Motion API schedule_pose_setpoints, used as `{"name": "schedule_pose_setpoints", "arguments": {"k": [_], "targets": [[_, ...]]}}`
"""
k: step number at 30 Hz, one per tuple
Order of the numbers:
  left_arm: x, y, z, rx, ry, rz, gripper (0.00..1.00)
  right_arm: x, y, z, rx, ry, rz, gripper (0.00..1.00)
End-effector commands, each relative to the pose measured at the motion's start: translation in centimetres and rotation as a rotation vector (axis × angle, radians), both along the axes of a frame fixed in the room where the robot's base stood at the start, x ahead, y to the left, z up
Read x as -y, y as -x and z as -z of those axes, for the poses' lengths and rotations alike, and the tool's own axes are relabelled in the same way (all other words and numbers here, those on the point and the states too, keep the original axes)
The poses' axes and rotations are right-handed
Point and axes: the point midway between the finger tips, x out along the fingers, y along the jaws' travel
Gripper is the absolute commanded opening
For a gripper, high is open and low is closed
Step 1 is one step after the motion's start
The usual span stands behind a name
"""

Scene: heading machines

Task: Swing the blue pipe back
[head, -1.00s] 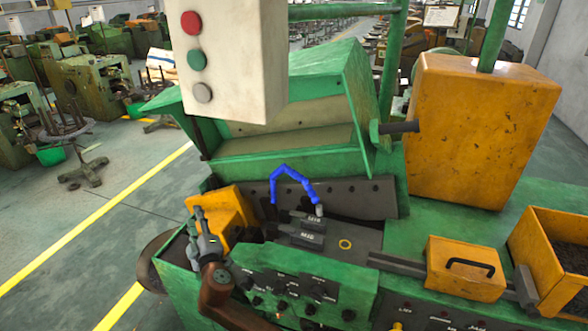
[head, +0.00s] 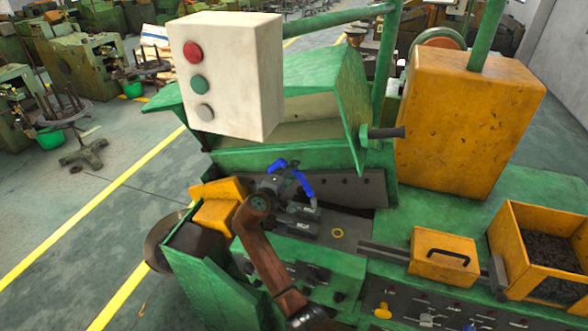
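The blue pipe (head: 305,184) is a bent, segmented hose above the dark machine bed of the green machine. Its right end reaches down towards a pale nozzle beside dark blocks. My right gripper (head: 279,178) is at the pipe's left part and hides some of it. I cannot tell whether its fingers are shut or whether they touch the pipe. My brown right arm reaches up to it from the bottom of the picture. My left gripper is not in view.
A white control box (head: 240,80) with red, green and grey buttons hangs above and left of the pipe. The raised green cover (head: 340,95) stands behind. A yellow block (head: 218,205) is at the left, and a yellow box with a handle (head: 437,262) at the right.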

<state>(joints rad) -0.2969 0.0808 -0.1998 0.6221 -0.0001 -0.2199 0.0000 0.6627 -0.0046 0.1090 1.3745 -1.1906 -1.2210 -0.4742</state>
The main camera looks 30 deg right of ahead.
Motion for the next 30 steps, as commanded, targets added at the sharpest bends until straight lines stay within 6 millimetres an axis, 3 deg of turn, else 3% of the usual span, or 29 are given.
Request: {"name": "schedule_pose_setpoints", "arguments": {"k": [12, 27, 30], "targets": [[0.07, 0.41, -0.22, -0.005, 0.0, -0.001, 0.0, 0.8, -0.51, 0.24, 0.001, -0.002, -0.001, 0.34], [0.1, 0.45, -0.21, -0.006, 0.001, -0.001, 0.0, 0.77, -0.5, 0.23, 0.0, -0.001, -0.001, 0.0], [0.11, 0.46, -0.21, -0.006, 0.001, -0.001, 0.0, 0.77, -0.51, 0.24, 0.0, -0.001, -0.001, 0.0]]}}
